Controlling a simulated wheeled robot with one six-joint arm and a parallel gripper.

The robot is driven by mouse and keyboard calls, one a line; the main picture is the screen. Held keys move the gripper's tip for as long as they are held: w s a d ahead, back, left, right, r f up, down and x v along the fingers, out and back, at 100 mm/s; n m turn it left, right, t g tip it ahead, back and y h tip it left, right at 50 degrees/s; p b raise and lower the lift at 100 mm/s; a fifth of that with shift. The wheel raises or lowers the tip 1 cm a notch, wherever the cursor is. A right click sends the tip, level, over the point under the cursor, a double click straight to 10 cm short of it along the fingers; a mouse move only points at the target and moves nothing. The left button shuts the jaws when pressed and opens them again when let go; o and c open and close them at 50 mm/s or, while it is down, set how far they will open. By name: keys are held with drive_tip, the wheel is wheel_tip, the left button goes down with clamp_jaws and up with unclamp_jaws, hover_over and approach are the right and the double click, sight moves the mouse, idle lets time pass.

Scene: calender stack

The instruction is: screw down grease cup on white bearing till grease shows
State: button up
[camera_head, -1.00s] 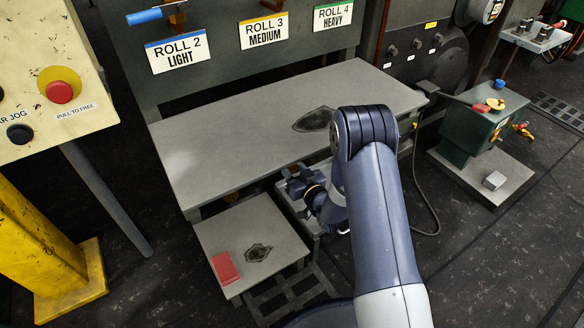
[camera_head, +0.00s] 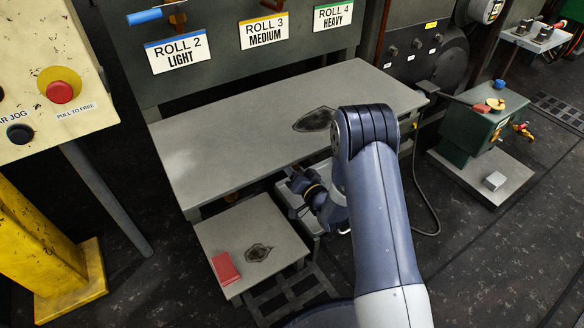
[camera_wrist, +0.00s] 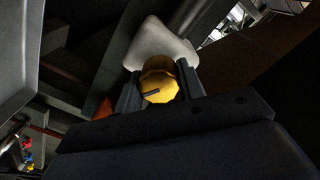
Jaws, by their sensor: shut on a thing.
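In the wrist view a yellow-brass grease cup (camera_wrist: 159,84) with a dark line across its cap sits between the two fingers of my gripper (camera_wrist: 160,88). The fingers are shut on it. Just beyond the cup is a pale, whitish block, the white bearing (camera_wrist: 158,45), with the cup against its near side. No grease is clearly visible around the cup. In the head view my gripper (camera_head: 300,183) is under the front edge of the grey bench, and the cup and bearing are hidden there.
The grey bench top (camera_head: 240,150) overhangs the place where my gripper is. A lower step (camera_head: 215,235) with a red block (camera_head: 225,268) and a dark stain lies in front. A yellow post (camera_head: 40,250) stands at left, and a green box (camera_head: 480,130) stands at right.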

idle(0.3)
drive_tip(key=o, duration=1)
drive_tip(key=shift+s+d, duration=0.1)
drive_tip(key=p+v, duration=0.3)
drive_tip(key=v, duration=0.7)
drive_tip(key=shift+s+d, duration=0.2)
drive_tip(key=shift+s, duration=0.05)
drive_tip(key=b+x, duration=0.3)
drive_tip(key=x, duration=0.8)
